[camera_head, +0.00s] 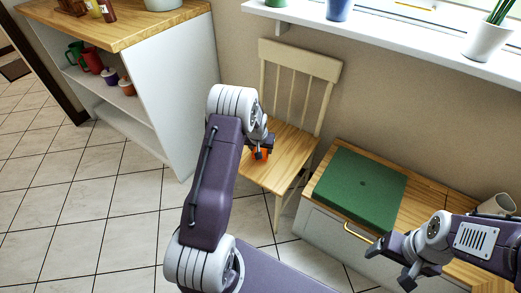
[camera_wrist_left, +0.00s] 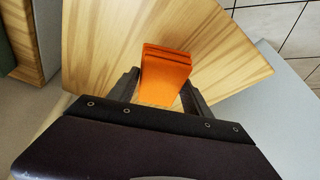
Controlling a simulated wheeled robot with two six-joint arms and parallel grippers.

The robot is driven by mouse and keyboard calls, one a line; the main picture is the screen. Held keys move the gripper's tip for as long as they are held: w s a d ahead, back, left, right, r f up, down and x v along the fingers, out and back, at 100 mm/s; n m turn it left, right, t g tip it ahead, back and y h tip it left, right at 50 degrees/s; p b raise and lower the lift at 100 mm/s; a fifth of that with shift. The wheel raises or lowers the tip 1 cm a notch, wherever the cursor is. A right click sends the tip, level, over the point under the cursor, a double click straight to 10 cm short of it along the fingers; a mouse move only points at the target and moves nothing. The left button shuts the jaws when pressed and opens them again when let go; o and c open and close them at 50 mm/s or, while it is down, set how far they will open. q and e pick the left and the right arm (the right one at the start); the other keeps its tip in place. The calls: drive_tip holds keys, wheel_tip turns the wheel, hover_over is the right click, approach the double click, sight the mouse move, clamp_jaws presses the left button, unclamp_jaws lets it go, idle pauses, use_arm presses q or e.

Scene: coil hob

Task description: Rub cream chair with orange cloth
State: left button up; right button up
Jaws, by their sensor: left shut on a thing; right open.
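The cream chair (camera_head: 299,60) stands against the wall in the head view, with a slatted back and a wooden seat (camera_head: 285,143). The seat also fills much of the left wrist view (camera_wrist_left: 225,60). My left gripper (camera_head: 262,150) is over the seat, shut on the orange cloth (camera_wrist_left: 165,77). The cloth, a folded block, shows as a small orange patch in the head view (camera_head: 261,155). I cannot tell whether it touches the seat. My right gripper (camera_head: 395,262) is open and empty, in front of the low bench at the lower right.
A low wooden-topped bench (camera_head: 426,200) with a green cushion (camera_head: 362,187) stands right of the chair. A shelf unit (camera_head: 185,95) with mugs stands to the left. A windowsill (camera_head: 400,40) with pots runs above. The tiled floor (camera_head: 90,210) at left is clear.

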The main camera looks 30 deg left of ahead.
use_arm(q)
drive_tip(key=shift+r+p, duration=1.6)
drive_tip(key=shift+r, duration=0.6)
